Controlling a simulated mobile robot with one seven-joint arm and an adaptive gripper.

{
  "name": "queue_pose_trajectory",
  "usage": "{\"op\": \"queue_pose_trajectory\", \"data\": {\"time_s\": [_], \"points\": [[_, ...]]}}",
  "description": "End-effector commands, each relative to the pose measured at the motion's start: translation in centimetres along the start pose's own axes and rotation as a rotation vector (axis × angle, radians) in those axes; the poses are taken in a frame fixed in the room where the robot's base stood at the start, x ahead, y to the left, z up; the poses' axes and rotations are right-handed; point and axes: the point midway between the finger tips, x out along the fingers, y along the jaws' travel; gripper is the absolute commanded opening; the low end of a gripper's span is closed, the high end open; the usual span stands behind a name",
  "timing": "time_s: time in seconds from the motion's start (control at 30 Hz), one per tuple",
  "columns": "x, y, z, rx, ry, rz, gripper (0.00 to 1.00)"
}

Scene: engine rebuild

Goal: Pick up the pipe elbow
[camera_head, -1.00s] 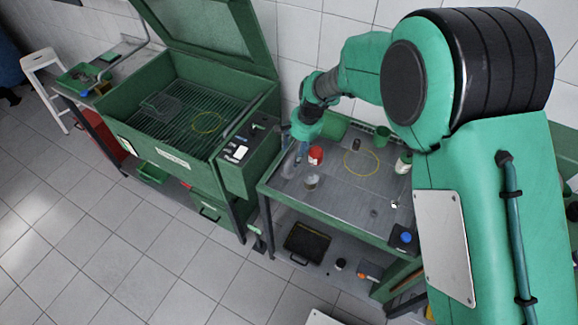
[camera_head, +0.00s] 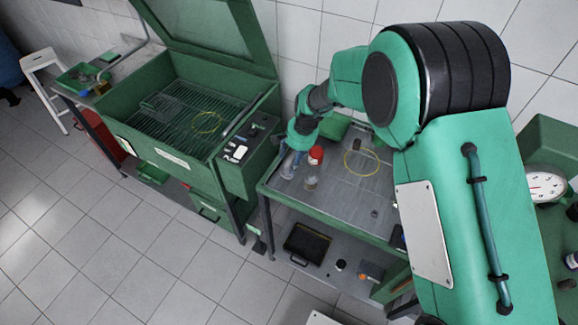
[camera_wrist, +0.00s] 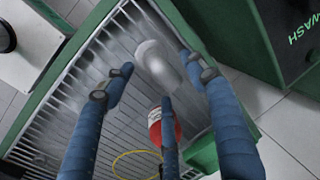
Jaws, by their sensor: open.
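The pipe elbow (camera_wrist: 153,62) is a pale grey curved piece on the slatted table top. In the wrist view it lies between and beyond my spread fingertips, with no clear contact. In the head view a grey piece that looks like it (camera_head: 289,168) is at the table's left end, partly hidden by my gripper. My gripper (camera_wrist: 160,75) has blue fingers, is open and empty, and points down over the elbow. It also shows small in the head view (camera_head: 292,155).
A red and white can (camera_head: 315,156) stands close to the gripper; one finger overlaps it in the wrist view (camera_wrist: 155,132). A small glass jar (camera_head: 311,184) is in front. A yellow ring (camera_head: 362,163) lies to the right. A green washer cabinet (camera_head: 180,160) stands left.

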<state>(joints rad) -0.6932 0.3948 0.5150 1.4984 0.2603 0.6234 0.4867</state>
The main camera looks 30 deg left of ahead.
Motion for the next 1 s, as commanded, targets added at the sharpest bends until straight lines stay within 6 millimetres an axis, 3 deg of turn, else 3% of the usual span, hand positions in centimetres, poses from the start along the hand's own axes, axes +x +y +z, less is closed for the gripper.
{"op": "queue_pose_trajectory", "data": {"time_s": [0.63, 0.9, 1.0], "points": [[0.49, 0.01, 0.00, 0.000, 0.000, 0.000, 0.57], [0.49, 0.01, -0.01, 0.000, 0.000, 0.000, 0.03], [0.46, -0.02, -0.03, 0.000, 0.001, 0.000, 0.00]]}}
